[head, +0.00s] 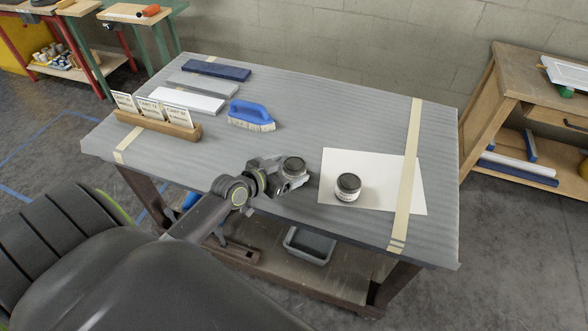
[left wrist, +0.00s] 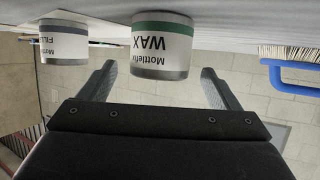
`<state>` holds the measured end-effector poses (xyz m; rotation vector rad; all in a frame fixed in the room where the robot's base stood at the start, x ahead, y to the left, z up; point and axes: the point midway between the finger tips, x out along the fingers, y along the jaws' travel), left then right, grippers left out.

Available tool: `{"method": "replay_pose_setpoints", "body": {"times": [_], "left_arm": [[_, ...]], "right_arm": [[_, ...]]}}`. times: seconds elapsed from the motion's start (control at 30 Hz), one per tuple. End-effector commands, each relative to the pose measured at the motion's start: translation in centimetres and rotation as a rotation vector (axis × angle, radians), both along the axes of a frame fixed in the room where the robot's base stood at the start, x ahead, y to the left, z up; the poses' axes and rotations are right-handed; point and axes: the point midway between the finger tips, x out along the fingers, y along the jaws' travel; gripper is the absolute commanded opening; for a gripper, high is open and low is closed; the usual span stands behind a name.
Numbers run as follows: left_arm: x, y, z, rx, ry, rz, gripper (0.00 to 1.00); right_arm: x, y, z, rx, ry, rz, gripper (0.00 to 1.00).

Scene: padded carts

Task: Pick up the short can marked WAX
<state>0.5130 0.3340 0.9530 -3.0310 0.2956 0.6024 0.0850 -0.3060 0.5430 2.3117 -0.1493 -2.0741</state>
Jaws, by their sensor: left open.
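The short can marked WAX (left wrist: 162,47) has a white label with a green band and shows in the left wrist view. In the head view a dark-lidded can (head: 294,166) at my left gripper matches its place. My left gripper (head: 288,180) is low over the front middle of the padded cart top (head: 300,110). In the left wrist view its fingers (left wrist: 158,72) are open, with the WAX can in line with the gap and clear space on both sides. A similar can marked FILL (left wrist: 64,42), partly cut off, appears beside it. My right gripper is not in view.
In the head view another can (head: 347,188) stands on a white sheet (head: 395,185) right of my gripper. A blue brush (head: 251,114), flat bars (head: 188,102) and a wooden card holder (head: 158,123) lie left and behind. The back right is clear.

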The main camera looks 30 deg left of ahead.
Motion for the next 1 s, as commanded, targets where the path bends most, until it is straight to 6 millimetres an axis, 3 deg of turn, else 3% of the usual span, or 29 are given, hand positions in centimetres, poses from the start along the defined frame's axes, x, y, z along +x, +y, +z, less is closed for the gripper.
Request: {"method": "replay_pose_setpoints", "body": {"times": [0.2, 0.57, 1.0], "left_arm": [[2.2, -0.5, -1.0, -0.001, 0.000, 0.001, 0.85], [2.7, -0.6, -1.3, 0.000, 0.000, 0.001, 0.85], [2.7, -0.6, -1.2, 0.001, -0.002, 0.001, 0.29]], "right_arm": [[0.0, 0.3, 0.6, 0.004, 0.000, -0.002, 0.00], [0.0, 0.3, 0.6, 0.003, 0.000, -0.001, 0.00], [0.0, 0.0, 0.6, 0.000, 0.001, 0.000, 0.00]]}}
